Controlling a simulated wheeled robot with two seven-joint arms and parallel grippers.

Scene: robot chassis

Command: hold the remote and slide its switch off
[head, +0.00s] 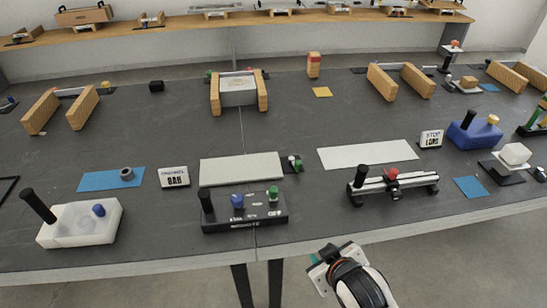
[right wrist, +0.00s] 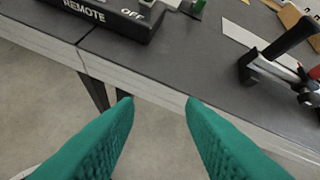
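The remote (head: 243,218) is a black box near the front edge of the table, with a black upright handle (head: 206,200) at its left end. A blue knob (head: 237,201) and a green knob (head: 273,194) stand on its top; which one is the switch is not clear. In the right wrist view the remote's front (right wrist: 95,22) shows at the top with the words REMOTE and OFF. My right gripper (right wrist: 158,101) is open and empty, its teal fingers wide apart over the floor in front of the table, clear of the remote. My left gripper is not in view.
A white box with a black handle (head: 80,224) stands to the left and a black rail device (head: 392,184) to the right. A beige panel (head: 241,169) lies behind the remote. A small sign (head: 174,177) stands behind left. The table's front edge (head: 300,236) lies between gripper and remote.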

